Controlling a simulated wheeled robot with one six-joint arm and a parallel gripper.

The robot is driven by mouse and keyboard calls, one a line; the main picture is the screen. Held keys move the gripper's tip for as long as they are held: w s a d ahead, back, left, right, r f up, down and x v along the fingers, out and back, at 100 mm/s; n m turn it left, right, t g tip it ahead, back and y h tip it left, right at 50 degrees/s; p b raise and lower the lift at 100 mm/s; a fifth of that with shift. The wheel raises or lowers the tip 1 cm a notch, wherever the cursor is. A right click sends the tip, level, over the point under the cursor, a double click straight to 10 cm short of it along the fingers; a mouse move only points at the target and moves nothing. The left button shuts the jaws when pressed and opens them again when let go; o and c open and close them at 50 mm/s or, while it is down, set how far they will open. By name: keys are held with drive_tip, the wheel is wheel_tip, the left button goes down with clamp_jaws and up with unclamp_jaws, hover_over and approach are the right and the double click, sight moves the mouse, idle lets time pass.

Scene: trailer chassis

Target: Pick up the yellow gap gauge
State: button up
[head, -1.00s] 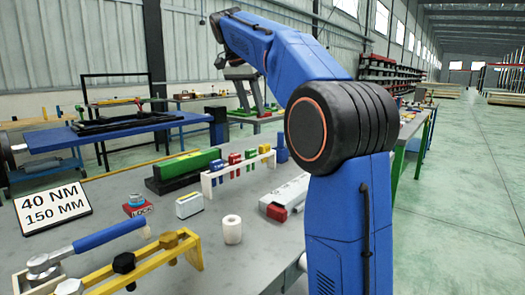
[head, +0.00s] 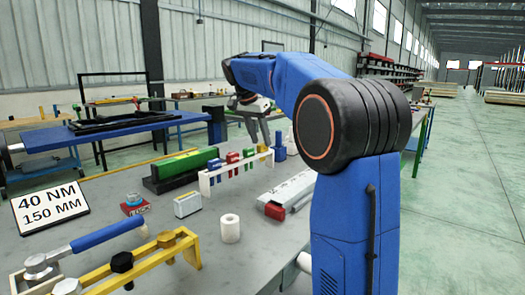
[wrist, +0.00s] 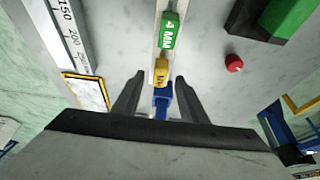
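The yellow gap gauge (wrist: 161,72) shows in the wrist view in line with the white rack, just below the green gauge marked 4 MM (wrist: 169,30). My gripper (wrist: 160,76) is open, with one dark finger on each side of the yellow gauge's line. The fingers appear apart from the gauge; I cannot tell their height above it. A blue piece (wrist: 162,98) shows between the fingers, nearer the palm. In the head view the white rack (head: 205,184) holds several coloured gauges; the yellow one is small at its far end (head: 262,148).
A green block (head: 185,163) on a black base stands behind the rack. A red button (wrist: 234,63) shows right of the fingers in the wrist view. A grey caliper-like tool (head: 290,192) and a white roll (head: 230,228) lie in front of the rack.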

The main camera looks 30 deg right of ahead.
drive_tip(key=shift+x, duration=0.85)
clamp_jaws()
drive_tip(key=shift+r, duration=0.1)
